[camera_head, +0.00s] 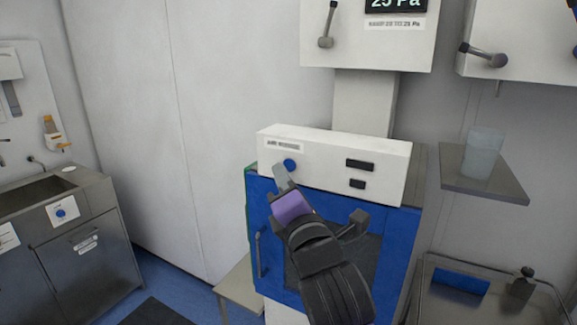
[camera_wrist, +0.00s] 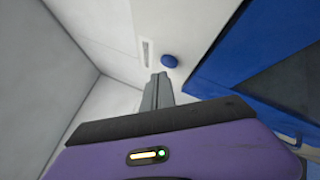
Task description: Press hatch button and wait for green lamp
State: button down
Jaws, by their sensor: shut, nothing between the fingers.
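The blue round hatch button (camera_head: 290,165) sits on the left of the white control panel, beside a small label. It also shows in the wrist view (camera_wrist: 169,61), just beyond and slightly right of the fingertips. My gripper (camera_head: 280,175) is shut and empty, its fingertips just below and left of the button in the head view. It shows in the wrist view (camera_wrist: 160,80) too. I cannot tell whether the tips touch the button. The panel (camera_head: 330,182) has two dark slots or displays on its right side. No green lamp is lit on it.
The blue hatch door (camera_head: 262,215) with a dark window lies below the panel, partly behind my arm. A shelf (camera_head: 500,188) with a translucent container (camera_head: 483,152) is at right. A steel sink cabinet (camera_head: 90,270) stands at left. A pressure display box (camera_head: 340,50) hangs above.

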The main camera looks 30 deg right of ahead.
jog(key=shift+d, duration=0.15)
jog(key=shift+w+d, duration=0.2)
jog(key=shift+w, duration=0.05)
jog(key=shift+w+d+p, duration=0.2)
jog(key=shift+d+p, duration=0.1)
jog(key=shift+p, duration=0.1)
dwell(0.6)
dwell(0.4)
jog(key=shift+s+a, duration=0.45)
jog(key=shift+a, duration=0.15)
jog(key=shift+s+a+p, duration=0.15)
jog(key=shift+s+a, duration=0.6)
jog(key=shift+a, duration=0.3)
jog(key=shift+s+a+p, duration=0.15)
jog(key=shift+s+a, duration=0.6)
jog(key=shift+a, duration=0.25)
